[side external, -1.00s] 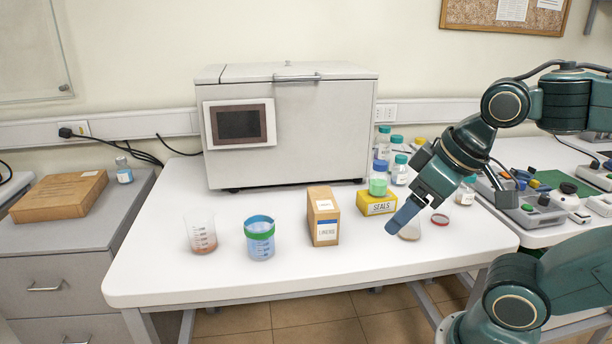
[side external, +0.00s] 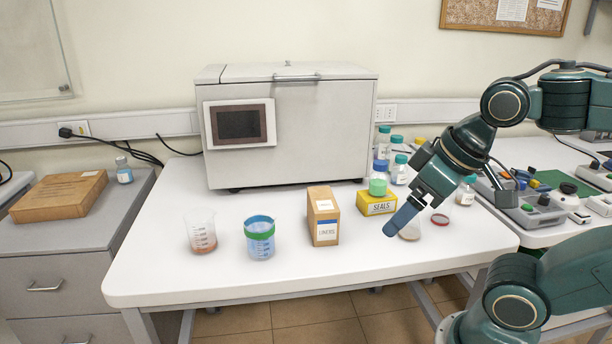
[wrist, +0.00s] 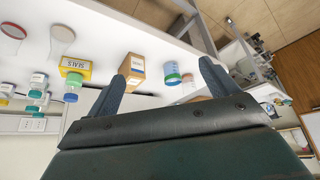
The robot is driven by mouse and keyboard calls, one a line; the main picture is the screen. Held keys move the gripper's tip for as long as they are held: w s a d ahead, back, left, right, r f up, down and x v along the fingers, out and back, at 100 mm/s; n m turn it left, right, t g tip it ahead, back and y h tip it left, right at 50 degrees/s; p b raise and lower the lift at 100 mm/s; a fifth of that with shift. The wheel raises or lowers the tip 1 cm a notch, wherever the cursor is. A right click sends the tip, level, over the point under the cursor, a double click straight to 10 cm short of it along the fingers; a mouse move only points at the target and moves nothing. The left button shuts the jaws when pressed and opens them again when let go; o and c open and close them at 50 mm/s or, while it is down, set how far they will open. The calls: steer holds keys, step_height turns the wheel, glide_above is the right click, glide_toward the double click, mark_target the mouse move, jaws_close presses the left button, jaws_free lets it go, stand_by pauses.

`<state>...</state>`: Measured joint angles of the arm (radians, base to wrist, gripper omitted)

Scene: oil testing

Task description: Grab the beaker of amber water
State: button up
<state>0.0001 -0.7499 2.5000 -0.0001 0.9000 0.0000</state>
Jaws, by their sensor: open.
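A clear beaker of amber water (side external: 201,234) stands upright on the left part of the white table, with a little reddish-amber liquid at its bottom. In the wrist view the amber beaker (wrist: 187,77) shows small, just beyond the blue one. A beaker of blue liquid with a green band (side external: 260,240) stands to its right; it also shows in the wrist view (wrist: 172,75). My gripper (side external: 389,230) is open and empty above the right part of the table, well to the right of both beakers. In the wrist view its two fingers are spread apart.
A brown liners box (side external: 323,217) stands between my gripper and the beakers. A yellow seals box (side external: 376,204), bottles (side external: 397,168) and a clear vessel (side external: 411,230) are close to my gripper. A large grey machine (side external: 290,130) fills the back. The table's front strip is clear.

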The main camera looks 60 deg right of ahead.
steer(key=w+a+r+n+y, duration=0.1)
steer(key=w+r+n, duration=0.1)
steer(key=w, duration=0.6)
steer(key=w+a+r+n+g, duration=0.1)
steer(key=w+r, duration=0.1)
steer(key=w, duration=0.5)
steer(key=w+a+r+n+y, duration=0.1)
steer(key=w+a+r+n, duration=0.15)
steer(key=w, duration=0.55)
steer(key=w+f+n, duration=0.1)
steer(key=w+f, duration=0.2)
steer(key=w, duration=0.3)
steer(key=w+f+n+g+y, duration=0.1)
steer(key=w+f+n, duration=0.1)
steer(key=w+f, duration=0.2)
steer(key=w+f+n, duration=0.1)
steer(key=w+f, duration=0.2)
steer(key=w, duration=0.6)
steer(key=shift+w+d+f+g+y, duration=0.2)
steer(key=shift+w+f+g+y, duration=0.05)
steer(key=shift+f+g+y, duration=0.05)
steer(key=shift+n, duration=0.25)
glide_above(202, 232)
steer(key=w+d, duration=0.2)
steer(key=d, duration=0.1)
steer(key=shift+f, duration=3.95)
steer(key=shift+w, duration=0.2)
